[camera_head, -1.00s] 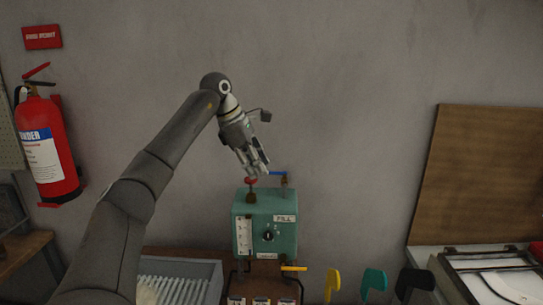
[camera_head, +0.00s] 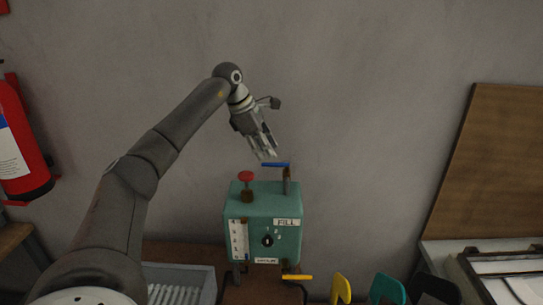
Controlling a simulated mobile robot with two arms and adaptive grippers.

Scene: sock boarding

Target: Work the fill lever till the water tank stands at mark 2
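The water tank is a teal box (camera_head: 283,205) at lower centre with a FILL label (camera_head: 287,222). A white gauge strip (camera_head: 238,238) with numbered marks is on its front left; its water level is too small to read. A blue-handled lever (camera_head: 272,164) stands on a post at the top right of the tank, and a red knob (camera_head: 246,176) stands at the top left. My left gripper (camera_head: 266,155) points down just above the blue handle, fingers apart and empty; contact cannot be told. My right gripper is not in view.
A yellow handle (camera_head: 297,277) sticks out right below the tank. A grey ribbed tray (camera_head: 205,283) lies to the left. Yellow, teal and black shapes stand at lower right near a brown board (camera_head: 490,170). A red extinguisher (camera_head: 30,150) hangs at far left.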

